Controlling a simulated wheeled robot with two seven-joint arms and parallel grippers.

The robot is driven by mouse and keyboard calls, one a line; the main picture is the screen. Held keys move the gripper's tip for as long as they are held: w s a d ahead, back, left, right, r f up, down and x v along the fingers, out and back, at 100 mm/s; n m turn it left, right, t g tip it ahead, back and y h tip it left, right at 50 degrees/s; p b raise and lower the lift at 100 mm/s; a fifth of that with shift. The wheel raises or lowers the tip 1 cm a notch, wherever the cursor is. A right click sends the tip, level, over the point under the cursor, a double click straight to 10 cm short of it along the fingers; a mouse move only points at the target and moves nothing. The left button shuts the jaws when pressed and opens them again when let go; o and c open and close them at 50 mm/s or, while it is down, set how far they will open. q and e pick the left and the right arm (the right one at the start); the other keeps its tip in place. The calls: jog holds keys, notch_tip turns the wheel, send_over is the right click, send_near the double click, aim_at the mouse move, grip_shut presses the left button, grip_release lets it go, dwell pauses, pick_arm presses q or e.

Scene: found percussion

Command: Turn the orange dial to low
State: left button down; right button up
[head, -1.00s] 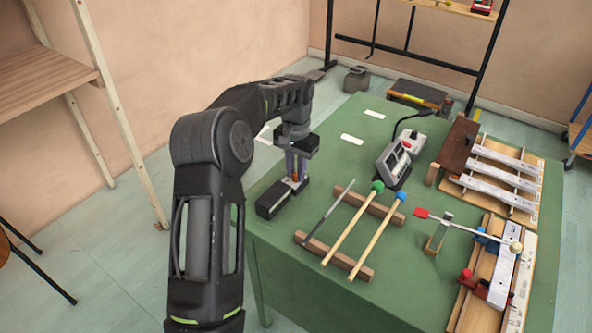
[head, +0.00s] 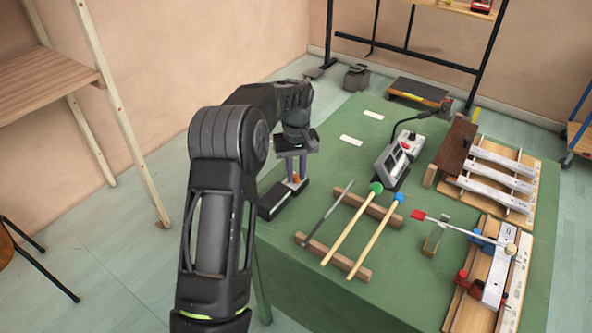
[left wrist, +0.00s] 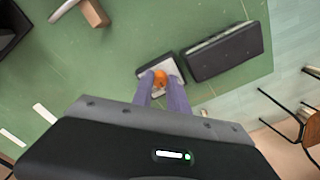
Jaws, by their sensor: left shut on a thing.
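The orange dial (left wrist: 160,77) sits on a small box with a pale top (left wrist: 147,72) in the left wrist view. In the head view the dial (head: 295,178) shows as a small orange spot between my fingers, near the table's left edge. My left gripper (left wrist: 166,82) points down and is shut on the dial, one finger on each side of it. It also shows in the head view (head: 293,176). The dial's marks are too small to read. My right gripper is not in view.
A black block (head: 271,201) lies beside the dial's box at the table edge. Mallets with green (head: 376,187) and blue (head: 397,193) heads rest on wooden bars to the right. A grey device (head: 393,163) stands behind them. The green table (head: 330,120) has free room at the back left.

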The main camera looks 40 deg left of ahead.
aim_at(296, 175)
pick_arm(q)
jog(key=n+p, duration=0.1)
jog(key=n, duration=0.3)
jog(key=shift+r+n, duration=0.1)
jog(key=shift+n, duration=0.2)
jog(key=n, duration=0.3)
jog(key=shift+p, duration=0.4)
jog(key=shift+n, duration=0.4)
jog(key=c, duration=1.3)
grip_release()
jog(key=shift+r, duration=3.85)
